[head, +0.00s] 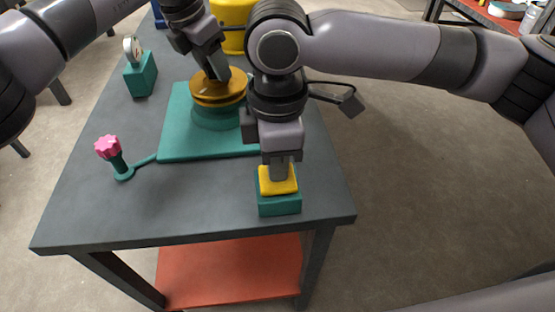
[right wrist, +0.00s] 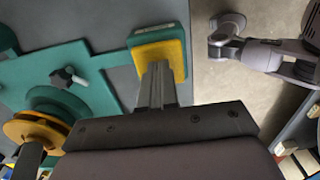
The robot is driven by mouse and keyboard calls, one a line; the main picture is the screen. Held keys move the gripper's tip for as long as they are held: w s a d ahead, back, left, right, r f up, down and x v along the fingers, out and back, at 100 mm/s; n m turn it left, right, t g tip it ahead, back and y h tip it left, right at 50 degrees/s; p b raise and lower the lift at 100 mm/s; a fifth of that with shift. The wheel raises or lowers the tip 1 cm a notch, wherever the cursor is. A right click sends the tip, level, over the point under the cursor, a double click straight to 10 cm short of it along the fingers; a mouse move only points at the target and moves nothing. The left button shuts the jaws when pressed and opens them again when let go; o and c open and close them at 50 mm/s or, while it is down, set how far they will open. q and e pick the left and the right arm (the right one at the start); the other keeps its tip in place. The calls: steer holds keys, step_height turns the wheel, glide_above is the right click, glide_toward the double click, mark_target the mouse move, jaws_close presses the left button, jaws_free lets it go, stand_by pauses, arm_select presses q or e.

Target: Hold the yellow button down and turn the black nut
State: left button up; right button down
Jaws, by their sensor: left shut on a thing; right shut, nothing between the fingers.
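The yellow button (head: 277,183) tops a small teal box (head: 279,205) at the table's near right corner; it also shows in the right wrist view (right wrist: 176,60). My right gripper (head: 279,175) is shut and empty, pointing down with its fingertips at the button's top. My left gripper (head: 218,78) is shut at the middle of an orange disc (head: 232,94) on a teal base. The black nut there is hidden by the fingers. In the right wrist view the disc (right wrist: 22,130) is at lower left, with a dark star-shaped knob (right wrist: 67,77) beside it.
A pink knob (head: 108,147) stands on a teal post at the left. A teal block with a gauge (head: 140,77) is further back, and a yellow container (head: 232,22) behind the disc. The table's front strip (head: 190,215) is clear.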

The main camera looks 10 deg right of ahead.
arm_select(q)
steer(key=n+y, duration=0.1)
steer(key=n, duration=0.3)
steer(key=shift+d+t, duration=0.1)
steer(key=shift+t, duration=0.3)
steer(key=n+y, duration=0.1)
steer(key=n, duration=0.3)
steer(key=shift+d, duration=0.1)
steer(key=shift+c, duration=0.4)
steer(key=n+y, duration=0.1)
steer(key=n, duration=0.2)
steer(key=n+y, duration=0.1)
steer(key=n, duration=0.2)
steer(key=shift+d+f+n, duration=0.1)
steer(key=shift+d+n, duration=0.05)
steer(key=shift+n, duration=0.25)
steer(key=shift+s, duration=0.1)
steer(key=o, duration=1.2)
